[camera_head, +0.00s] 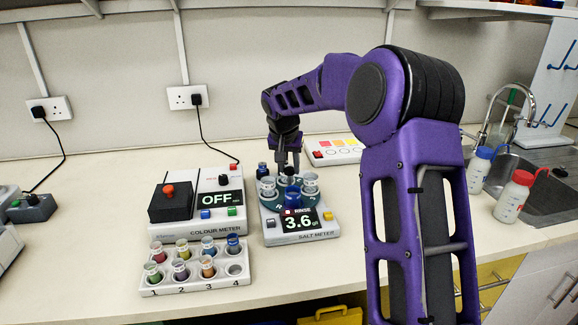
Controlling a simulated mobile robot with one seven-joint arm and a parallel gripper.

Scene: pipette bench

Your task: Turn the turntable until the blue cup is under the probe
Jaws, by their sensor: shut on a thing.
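The teal turntable (273,203) sits on top of the white salt meter (272,237), whose display reads 3.6. Pale cups stand on it at the left (267,187) and right (310,184). A blue cup (292,197) shows at the front, above the display. A dark blue-topped piece (262,170) stands at the back left; I cannot tell whether it is a cup. My gripper (289,167) points down over the turntable's middle, its fingers shut on a dark part there that looks like the turntable's knob. The probe cannot be clearly made out among these small parts.
The colour meter (215,229), reading OFF, stands to the left. A rack (155,289) of several coloured vials is in front of it. A white box with coloured buttons (333,150) lies behind. Bottles (512,197) and a sink are at the right.

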